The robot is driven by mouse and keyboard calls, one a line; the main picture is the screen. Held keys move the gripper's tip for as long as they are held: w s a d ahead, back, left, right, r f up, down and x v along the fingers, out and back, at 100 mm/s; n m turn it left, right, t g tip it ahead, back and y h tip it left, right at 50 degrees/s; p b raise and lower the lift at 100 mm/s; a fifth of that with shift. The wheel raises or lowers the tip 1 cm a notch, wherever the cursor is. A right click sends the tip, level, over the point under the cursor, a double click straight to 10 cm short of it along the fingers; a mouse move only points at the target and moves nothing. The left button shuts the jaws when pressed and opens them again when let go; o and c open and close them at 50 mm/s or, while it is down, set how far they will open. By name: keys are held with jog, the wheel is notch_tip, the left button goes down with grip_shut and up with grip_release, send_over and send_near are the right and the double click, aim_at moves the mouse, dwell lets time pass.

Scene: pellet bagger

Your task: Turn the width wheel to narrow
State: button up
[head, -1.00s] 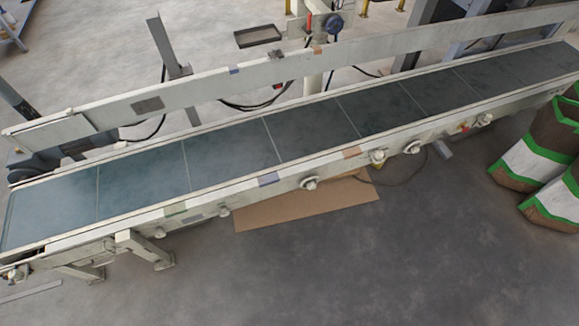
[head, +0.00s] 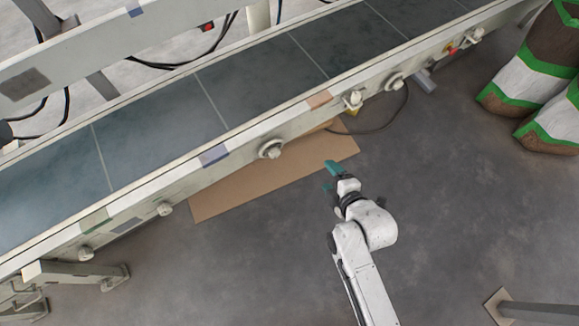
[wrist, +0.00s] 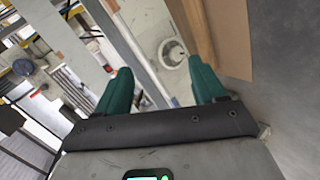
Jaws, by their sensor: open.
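Several round pale knobs or wheels sit along the near side rail of the conveyor; I cannot tell which is the width wheel. The closest to my gripper is a round knob (head: 270,149) at the middle of the rail. In the wrist view a round white knob (wrist: 172,52) shows between the fingertips, some way off. My gripper (head: 331,177) has teal fingers, spread apart and empty. It is to the right of the middle knob, apart from the rail in the head view. It also shows in the wrist view (wrist: 160,68). No narrow or wide marking is readable.
The conveyor belt (head: 150,130) runs diagonally across the head view. A flat cardboard sheet (head: 225,198) lies on the floor below the rail. Brown, white and green sacks (head: 515,75) stand at the right. A post on a foot plate (head: 497,305) is at lower right. Grey floor between is clear.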

jog(key=w+a+f+n+t+y+b, duration=0.25)
jog(key=a+f+n+b, duration=0.35)
jog(key=f+b, duration=0.3)
jog(key=n+t+y+b, duration=0.2)
jog(key=n+t+b, duration=0.1)
jog(key=n+b, duration=0.35)
send_near(276, 156)
jog(key=shift+h, duration=0.25)
jog(key=b+x, duration=0.3)
jog(key=x, duration=0.4)
jog(key=shift+w+a+r+b, duration=0.1)
jog(key=shift+w+a+b, duration=0.2)
jog(key=shift+b, duration=0.1)
jog(key=shift+w+a+r, duration=0.15)
jog(key=shift+w+a, duration=0.1)
jog(key=shift+w, duration=0.2)
jog(key=shift+c, duration=0.4)
jog(key=c, duration=1)
